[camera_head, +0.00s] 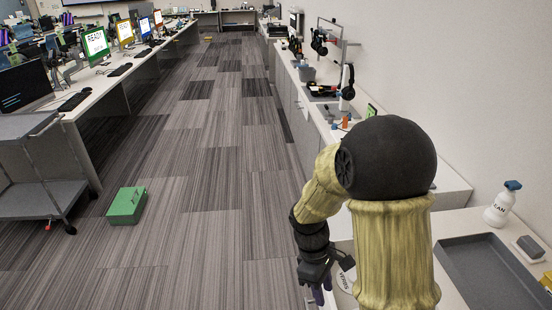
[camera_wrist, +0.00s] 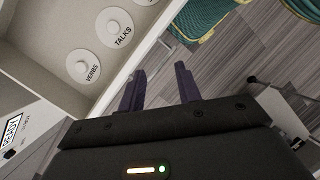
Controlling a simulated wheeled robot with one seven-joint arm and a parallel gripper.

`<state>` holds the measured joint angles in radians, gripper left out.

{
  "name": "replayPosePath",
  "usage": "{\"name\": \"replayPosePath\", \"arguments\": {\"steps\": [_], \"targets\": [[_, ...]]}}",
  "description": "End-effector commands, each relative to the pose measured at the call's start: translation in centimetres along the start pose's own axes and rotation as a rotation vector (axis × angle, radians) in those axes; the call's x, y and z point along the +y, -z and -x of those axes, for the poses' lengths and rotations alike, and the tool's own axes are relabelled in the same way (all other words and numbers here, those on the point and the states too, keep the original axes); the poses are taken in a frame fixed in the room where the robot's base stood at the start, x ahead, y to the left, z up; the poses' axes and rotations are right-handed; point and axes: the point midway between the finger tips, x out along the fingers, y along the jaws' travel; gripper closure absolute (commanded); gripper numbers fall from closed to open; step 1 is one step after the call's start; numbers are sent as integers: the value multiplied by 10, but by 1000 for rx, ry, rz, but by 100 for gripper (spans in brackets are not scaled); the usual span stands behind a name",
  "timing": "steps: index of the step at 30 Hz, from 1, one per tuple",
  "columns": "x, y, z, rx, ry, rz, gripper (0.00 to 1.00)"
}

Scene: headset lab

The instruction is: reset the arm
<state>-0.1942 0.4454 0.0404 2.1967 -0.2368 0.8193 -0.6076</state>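My arm reaches forward and down at the lower right of the head view, bent at a big black joint. My gripper (camera_head: 318,291) hangs low beside the right-hand counter, its fingertips partly cut off by the frame's bottom edge. In the wrist view my gripper (camera_wrist: 160,80) shows two dark purple fingers spread apart with nothing between them. Grey floor shows through the gap. The left finger is close in the picture to the edge of a pale open compartment (camera_wrist: 50,32) holding round labelled pieces, among them "VERBS" (camera_wrist: 83,67) and "TALKS" (camera_wrist: 113,27); I cannot tell if they touch.
The right counter bears a grey tray (camera_head: 488,272), a white spray bottle (camera_head: 501,207) and headsets on stands (camera_head: 347,82). A green box (camera_head: 126,206) lies on the floor at left, near a grey cart (camera_head: 40,194). The carpeted aisle ahead is mostly clear.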

Motion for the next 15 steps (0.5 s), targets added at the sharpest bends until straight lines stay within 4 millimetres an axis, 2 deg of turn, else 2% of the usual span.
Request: {"name": "replayPosePath", "arguments": {"steps": [1, 9, 12, 15], "targets": [[-3, -12, 14, 58, -15, -105, 66], [-14, -58, 57, 383, -52, -710, 66], [-16, -73, 68, 483, -54, -892, 66], [-18, -80, 74, 545, -51, -1001, 66]]}}
